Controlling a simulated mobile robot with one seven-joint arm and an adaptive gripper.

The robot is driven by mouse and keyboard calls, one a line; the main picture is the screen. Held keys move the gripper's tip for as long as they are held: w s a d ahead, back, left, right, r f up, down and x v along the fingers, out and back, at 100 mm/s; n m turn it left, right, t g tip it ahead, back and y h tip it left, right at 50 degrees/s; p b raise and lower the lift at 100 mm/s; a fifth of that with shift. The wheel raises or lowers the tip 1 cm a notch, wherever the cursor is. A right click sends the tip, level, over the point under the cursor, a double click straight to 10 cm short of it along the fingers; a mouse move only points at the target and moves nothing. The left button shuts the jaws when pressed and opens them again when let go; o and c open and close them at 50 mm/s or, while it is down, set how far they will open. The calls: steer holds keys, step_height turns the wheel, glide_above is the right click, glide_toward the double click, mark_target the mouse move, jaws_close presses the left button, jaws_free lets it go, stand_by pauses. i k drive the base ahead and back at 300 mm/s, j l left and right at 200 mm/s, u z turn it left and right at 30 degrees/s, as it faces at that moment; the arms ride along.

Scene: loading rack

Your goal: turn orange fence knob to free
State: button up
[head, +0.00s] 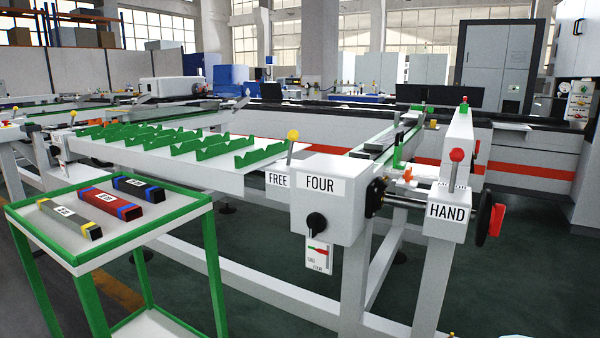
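A small orange part (407,173) shows on the rail behind the box with the HAND label, and it may be the orange fence knob. It is too small to tell which way it is turned. A black rotary knob (316,222) is on the front of the FOUR box, above a small card. My gripper is not in view.
A green-framed cart (165,220) with several labelled bars stands at the front left. The loading rack (150,158) with green V-shaped rests lies behind it. A box with a HAND label (446,212), a red-ball lever (457,155) and a red-and-black handwheel (490,218) stand at right.

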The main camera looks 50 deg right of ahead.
mark_target(408, 175)
steer(key=z, duration=2.05)
steer(key=i+u, duration=0.3)
steer(key=i, duration=0.2)
steer(key=i+l+u, duration=0.25)
steer(key=i, duration=0.25)
steer(key=i+l, duration=0.15)
steer(key=i, duration=0.3)
